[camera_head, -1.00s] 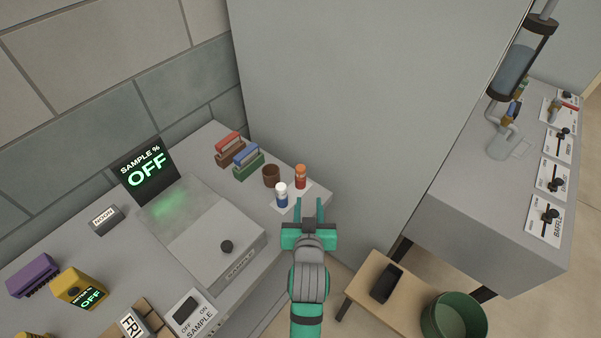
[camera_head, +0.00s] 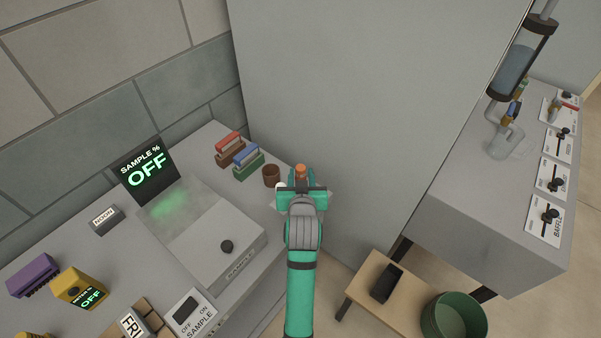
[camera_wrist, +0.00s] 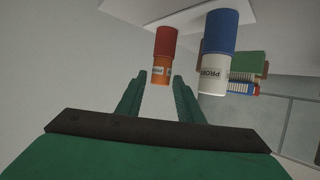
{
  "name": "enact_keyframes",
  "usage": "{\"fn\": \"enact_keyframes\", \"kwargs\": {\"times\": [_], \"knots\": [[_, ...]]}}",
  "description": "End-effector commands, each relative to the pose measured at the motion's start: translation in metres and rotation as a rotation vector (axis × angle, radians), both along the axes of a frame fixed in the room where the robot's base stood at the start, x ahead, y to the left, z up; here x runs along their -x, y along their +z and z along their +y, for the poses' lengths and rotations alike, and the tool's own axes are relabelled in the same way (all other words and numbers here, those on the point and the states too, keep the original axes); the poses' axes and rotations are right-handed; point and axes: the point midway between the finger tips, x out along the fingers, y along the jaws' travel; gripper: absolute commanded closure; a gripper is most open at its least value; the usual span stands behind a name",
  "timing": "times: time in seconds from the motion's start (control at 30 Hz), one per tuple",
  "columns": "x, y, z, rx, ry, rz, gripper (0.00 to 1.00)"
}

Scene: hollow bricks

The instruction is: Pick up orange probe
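The orange probe (camera_head: 300,170) stands on the white plate at the bench's right corner, its lower part hidden by my gripper in the head view. The wrist view looks inverted; there the orange probe (camera_wrist: 162,66) has a red end and an orange, labelled end. My gripper (camera_head: 300,178) is open, with one fingertip on each side of the probe in the picture. The wrist view shows my gripper (camera_wrist: 159,79) with a gap between finger and probe. I cannot tell how far the fingers reach around it. The white-and-blue probe (camera_wrist: 216,55) stands close beside it, mostly hidden in the head view.
A brown cup (camera_head: 271,175) stands just left of the probes. A grey wall panel (camera_head: 350,90) rises close behind the probes. A low wooden table (camera_head: 365,298) and green bin (camera_head: 455,318) stand below right.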

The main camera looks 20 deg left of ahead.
Motion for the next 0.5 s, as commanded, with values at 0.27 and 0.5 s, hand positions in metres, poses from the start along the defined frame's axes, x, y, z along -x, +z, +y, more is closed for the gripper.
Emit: {"fn": "enact_keyframes", "kwargs": {"times": [0.27,0.5], "knots": [[-0.03,-0.01,0.012,0.0,0.0,0.0,0.66],[-0.032,-0.012,0.013,0.0,0.0,0.001,0.66]]}}
